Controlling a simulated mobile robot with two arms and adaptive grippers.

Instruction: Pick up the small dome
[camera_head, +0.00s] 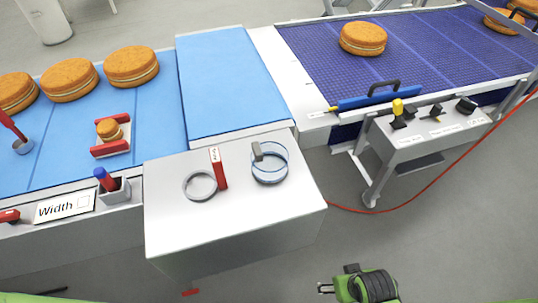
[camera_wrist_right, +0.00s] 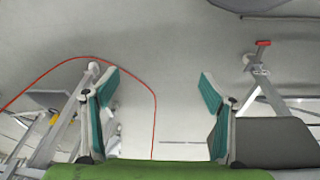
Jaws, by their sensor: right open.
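A clear round piece with a bluish rim and a grey block at its top (camera_head: 270,163) sits on the right part of the white box top; it may be the small dome, but I cannot tell its exact shape. My right gripper (camera_wrist_right: 160,82) is open and empty in the right wrist view, its teal-padded fingers wide apart over bare floor. Green and black parts of mine show at the bottom of the head view, well apart from the clear piece. My left gripper is not in view.
A grey ring (camera_head: 200,186) and an upright red labelled block (camera_head: 218,168) stand left of the clear piece on the white box (camera_head: 240,225). A small round (camera_head: 109,130) sits between red bars. Large rounds lie on both belts. A red cable (camera_head: 440,178) crosses the floor.

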